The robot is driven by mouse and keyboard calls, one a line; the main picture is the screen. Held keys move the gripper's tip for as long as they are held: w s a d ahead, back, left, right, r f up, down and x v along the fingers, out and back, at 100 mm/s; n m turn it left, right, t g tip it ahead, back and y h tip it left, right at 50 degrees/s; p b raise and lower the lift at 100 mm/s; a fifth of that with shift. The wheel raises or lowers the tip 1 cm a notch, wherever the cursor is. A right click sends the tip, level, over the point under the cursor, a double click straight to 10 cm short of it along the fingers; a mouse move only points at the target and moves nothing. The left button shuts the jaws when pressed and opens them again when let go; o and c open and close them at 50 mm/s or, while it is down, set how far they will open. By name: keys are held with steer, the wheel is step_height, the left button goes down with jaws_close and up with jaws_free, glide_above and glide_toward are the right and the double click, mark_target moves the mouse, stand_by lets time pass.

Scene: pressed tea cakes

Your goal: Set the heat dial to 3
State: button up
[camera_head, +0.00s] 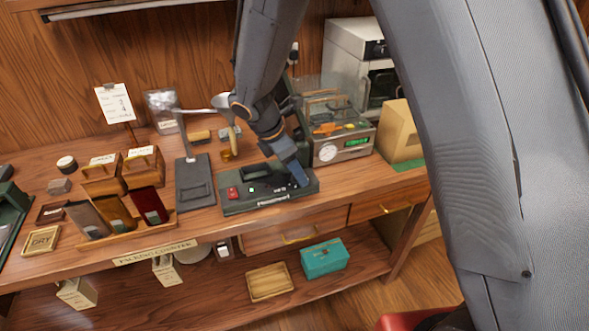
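A low dark green device (240,208) with a red part on its left and small white marks on its front top sits on the packing counter. My gripper (299,181) points down at this device's right end, close to or touching it. My gripper and arm cover that end, and I cannot make out the heat dial or its setting. I cannot tell whether the fingers are open or shut. Behind to the right, a green-and-grey machine (355,145) has a round white dial face (329,152) and a lit green display; I cannot read the face.
A black plate with an upright post (195,185) stands just left of the device. Wooden boxes (142,167) and a rack of packets (120,222) are farther left. A tan box (400,132) is at the right. My arm blocks the right side.

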mark_target(287, 182)
steer(key=b+v, duration=0.1)
steer(key=v, duration=0.4)
steer(key=shift+a+r+b, duration=0.15)
steer(key=shift+a+b, duration=0.1)
steer(key=shift+b, duration=0.1)
steer(key=s+a+b, duration=0.1)
steer(key=a, duration=0.2)
steer(key=s+a+b, duration=0.1)
steer(key=s+a, duration=0.1)
steer(key=a, duration=0.2)
steer(key=s+a+b, duration=0.1)
steer(key=a, duration=0.2)
steer(key=shift+s+a, duration=0.3)
steer(key=shift+s, duration=0.1)
steer(key=s+d+m+y, duration=0.1)
steer(key=s+d+m, duration=0.2)
steer(key=d+m, duration=0.4)
steer(key=s+d+f+m+y, duration=0.1)
steer(key=s+d+m, duration=0.2)
steer(key=d+m, duration=0.5)
steer(key=s+d+f+m+y, duration=0.1)
steer(key=s+d+m, duration=0.3)
steer(key=d, duration=0.9)
steer(key=m+y, duration=0.1)
steer(key=m, duration=0.2)
steer(key=shift+d+f+m, duration=0.15)
steer(key=shift+d+m, duration=0.15)
steer(key=shift+m, duration=0.1)
